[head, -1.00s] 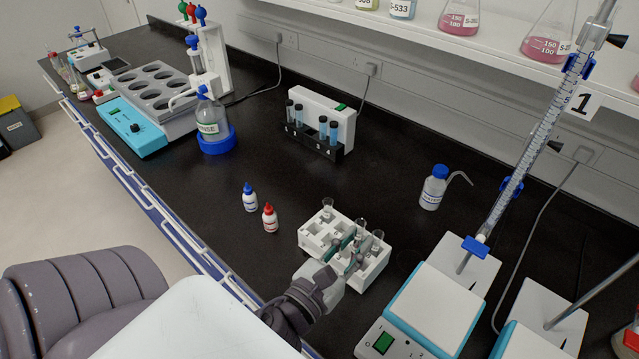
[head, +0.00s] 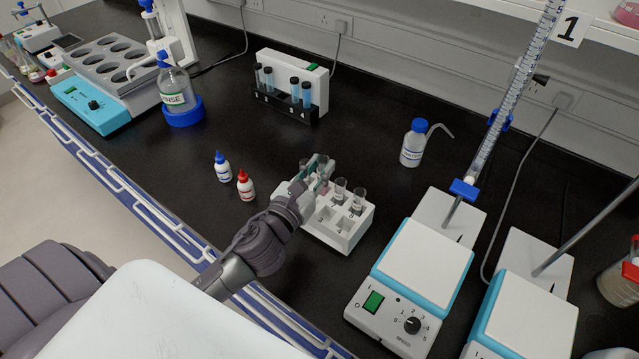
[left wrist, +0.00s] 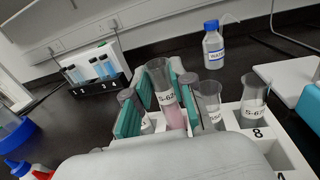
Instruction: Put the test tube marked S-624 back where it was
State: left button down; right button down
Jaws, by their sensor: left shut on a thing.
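My left gripper (head: 318,176) is shut on a test tube with pink liquid (left wrist: 171,102), between its teal finger pads. The tube's label starts "S-62"; the last digit is not readable. The tube is roughly upright over the back left part of the white rack (head: 333,236), its top above the neighbouring tubes. I cannot tell whether its lower end is in a hole. Other tubes stand in the rack: one on the right (left wrist: 254,98), one in the middle (left wrist: 209,100), and one partly hidden by the left pad (left wrist: 132,100). My right gripper is not in view.
Dropper bottles with blue (head: 222,167) and red (head: 245,186) caps stand left of the rack. A black holder with blue-liquid tubes (head: 288,100) is behind. A wash bottle (head: 413,144) and stirrer plates (head: 425,255) are on the right. Front rack holes look empty.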

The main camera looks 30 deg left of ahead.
pick_arm(q)
notch_tip(320, 180, down, 4)
jog(key=shift+r+b, duration=0.25)
jog(key=shift+b, duration=0.15)
jog(key=shift+f, duration=0.1)
jog(key=c, duration=1.3)
grip_release()
jog(key=shift+o, duration=0.2)
